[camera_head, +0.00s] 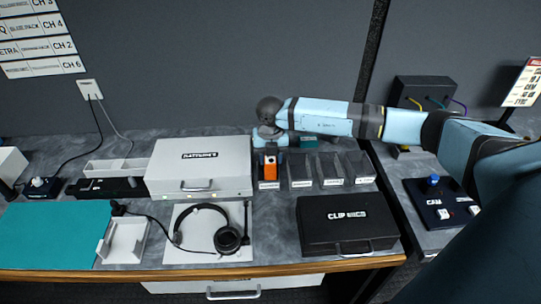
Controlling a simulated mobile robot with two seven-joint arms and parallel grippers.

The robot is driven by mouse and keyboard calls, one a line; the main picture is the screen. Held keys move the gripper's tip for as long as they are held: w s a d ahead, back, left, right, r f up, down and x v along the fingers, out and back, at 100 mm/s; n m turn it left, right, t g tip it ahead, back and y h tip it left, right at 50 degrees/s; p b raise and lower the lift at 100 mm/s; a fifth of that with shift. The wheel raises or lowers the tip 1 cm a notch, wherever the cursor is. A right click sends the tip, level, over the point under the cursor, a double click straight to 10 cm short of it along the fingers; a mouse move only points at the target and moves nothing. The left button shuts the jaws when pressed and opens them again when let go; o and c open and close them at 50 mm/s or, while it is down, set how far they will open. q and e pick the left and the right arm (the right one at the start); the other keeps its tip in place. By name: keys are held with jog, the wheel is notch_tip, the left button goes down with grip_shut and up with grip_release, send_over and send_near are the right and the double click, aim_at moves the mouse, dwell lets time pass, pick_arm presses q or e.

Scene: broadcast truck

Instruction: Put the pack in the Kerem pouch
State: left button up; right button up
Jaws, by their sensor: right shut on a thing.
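My right arm reaches in from the right, and its gripper (271,148) points down behind the row of pouches. It is shut on a small orange pack (270,160), upright at the leftmost place of the row. I cannot tell whether the pack is inside that pouch or just in front of or above it. Several dark grey pouches stand side by side, among them one (300,168), one (331,168) and one (358,166). Each has a white label at its front, too small to read, so I cannot tell which is Kerem. My left gripper is out of view.
A white case (200,176) stands close left of the pouches. A black case (346,222) lies in front of them. A headset (212,230) rests on a white pad, with a white tray (123,240) and teal mat (48,236) further left. A dark panel (440,202) is right.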

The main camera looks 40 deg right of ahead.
jog(key=shift+f, duration=0.1)
jog(key=o, duration=1)
jog(key=shift+o, duration=0.2)
jog(key=shift+r, duration=0.35)
notch_tip(320, 180, up, 12)
jog(key=b, duration=0.1)
jog(key=shift+f+b, duration=0.15)
jog(key=shift+b, duration=0.15)
